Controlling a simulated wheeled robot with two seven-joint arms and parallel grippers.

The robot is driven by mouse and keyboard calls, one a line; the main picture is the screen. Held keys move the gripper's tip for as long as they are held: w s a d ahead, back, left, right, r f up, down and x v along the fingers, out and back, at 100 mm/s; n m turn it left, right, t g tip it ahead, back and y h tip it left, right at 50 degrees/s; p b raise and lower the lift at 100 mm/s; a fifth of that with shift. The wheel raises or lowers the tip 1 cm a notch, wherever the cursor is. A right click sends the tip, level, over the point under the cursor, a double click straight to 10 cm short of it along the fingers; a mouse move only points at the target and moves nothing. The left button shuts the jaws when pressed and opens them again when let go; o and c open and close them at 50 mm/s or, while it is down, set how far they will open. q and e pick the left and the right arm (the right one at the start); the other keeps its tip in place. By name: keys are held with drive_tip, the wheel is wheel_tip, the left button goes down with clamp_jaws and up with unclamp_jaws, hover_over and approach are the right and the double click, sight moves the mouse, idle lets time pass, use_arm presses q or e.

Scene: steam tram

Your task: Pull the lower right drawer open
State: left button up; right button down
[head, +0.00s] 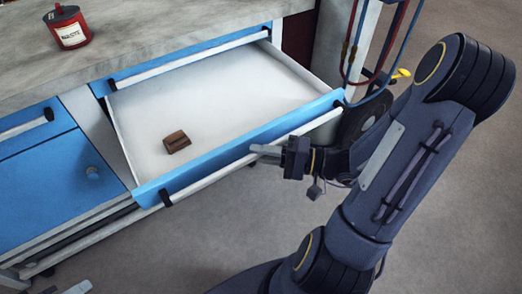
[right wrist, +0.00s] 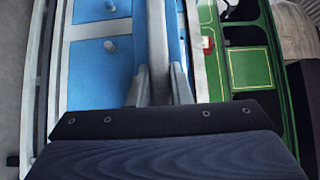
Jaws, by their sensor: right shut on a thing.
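The lower right drawer (head: 215,85) stands pulled well out from under the workbench, its pale inside showing. Its blue front (head: 240,142) carries a long whitish handle bar (head: 215,177). A small brown block (head: 176,141) lies inside. My right gripper (head: 262,150) is at the right half of the front, shut on the handle bar. In the right wrist view its two grey fingers (right wrist: 161,88) sit on either side of the bar, and the contact itself is partly hidden. Small grey pieces at the lower left edge of the head view may be my left gripper (head: 62,289), mostly cut off.
Another blue drawer front (head: 180,60) is shut above the open drawer. A blue cabinet (head: 60,170) stands at left. A red tin (head: 68,27) is on the grey worktop (head: 160,25). Hoses (head: 372,60) hang at right. Green panels (right wrist: 250,68) show in the wrist view. The floor in front is clear.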

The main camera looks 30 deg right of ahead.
drive_tip(key=c, duration=1.3)
unclamp_jaws()
drive_tip(key=shift+d, duration=0.1)
drive_tip(key=p+v, duration=0.1)
drive_tip(key=v, duration=0.6)
drive_tip(key=shift+s+d, duration=0.25)
